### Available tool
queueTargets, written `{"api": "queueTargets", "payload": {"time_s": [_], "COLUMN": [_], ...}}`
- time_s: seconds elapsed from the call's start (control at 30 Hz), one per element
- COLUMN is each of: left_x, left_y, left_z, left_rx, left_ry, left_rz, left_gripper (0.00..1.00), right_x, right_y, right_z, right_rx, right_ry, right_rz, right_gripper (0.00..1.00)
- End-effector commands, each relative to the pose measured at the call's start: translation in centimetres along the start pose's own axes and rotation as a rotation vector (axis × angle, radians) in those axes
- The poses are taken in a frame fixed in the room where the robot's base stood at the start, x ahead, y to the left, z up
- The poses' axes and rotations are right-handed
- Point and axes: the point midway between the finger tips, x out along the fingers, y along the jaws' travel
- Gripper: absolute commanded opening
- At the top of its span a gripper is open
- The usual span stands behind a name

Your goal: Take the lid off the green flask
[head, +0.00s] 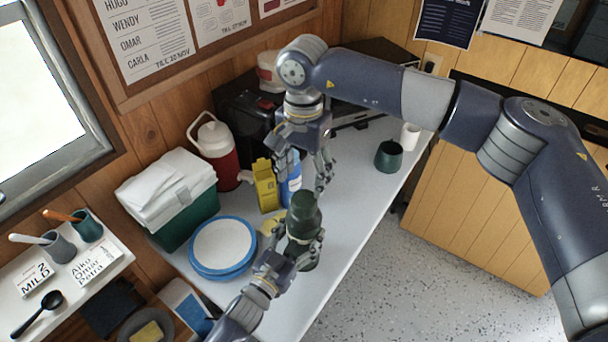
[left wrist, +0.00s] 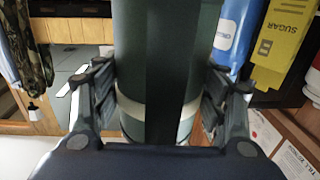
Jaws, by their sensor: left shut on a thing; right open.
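The green flask (head: 302,225) is upright over the front part of the white table, its darker rounded lid (head: 304,206) on top. My left gripper (head: 299,251) is shut around the flask's lower body. In the left wrist view the flask (left wrist: 160,55) fills the middle, with a pale band low on it and a finger of the left gripper (left wrist: 160,100) on each side. Its top is out of that view. My right gripper (head: 304,172) is open and empty, pointing down just above the lid. I cannot tell whether the flask's base touches the table.
Behind the flask stand a yellow sugar box (head: 265,186) and a blue-and-white bottle (head: 290,186). Blue-rimmed plates (head: 251,260), a green cooler (head: 185,222) and a red jug (head: 219,160) are left. A dark green cup (head: 388,157) stands right; the table between is clear.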

Motion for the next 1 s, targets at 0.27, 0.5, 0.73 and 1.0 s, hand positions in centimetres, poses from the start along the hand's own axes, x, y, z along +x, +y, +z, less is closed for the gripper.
{"api": "queueTargets", "payload": {"time_s": [0.27,0.5,0.73,1.0], "left_x": [-0.02,-0.02,-0.02,-0.02], "left_y": [-0.05,-0.05,-0.05,-0.06], "left_z": [0.05,0.06,0.07,0.07], "left_rx": [0.0,0.0,0.0,0.0], "left_ry": [-0.001,-0.002,-0.002,-0.002], "left_rz": [-0.001,-0.001,-0.001,-0.001], "left_gripper": [0.0,0.0,0.0,0.0], "right_x": [0.03,0.02,0.02,0.0], "right_y": [-0.02,-0.01,-0.01,-0.04], "right_z": [0.0,0.0,-0.01,-0.04], "right_rx": [0.477,0.89,1.287,1.753], "right_ry": [0.0,0.0,0.0,0.0], "right_rz": [0.0,0.001,0.001,-0.001], "right_gripper": [0.6,0.6,0.6,0.6]}}
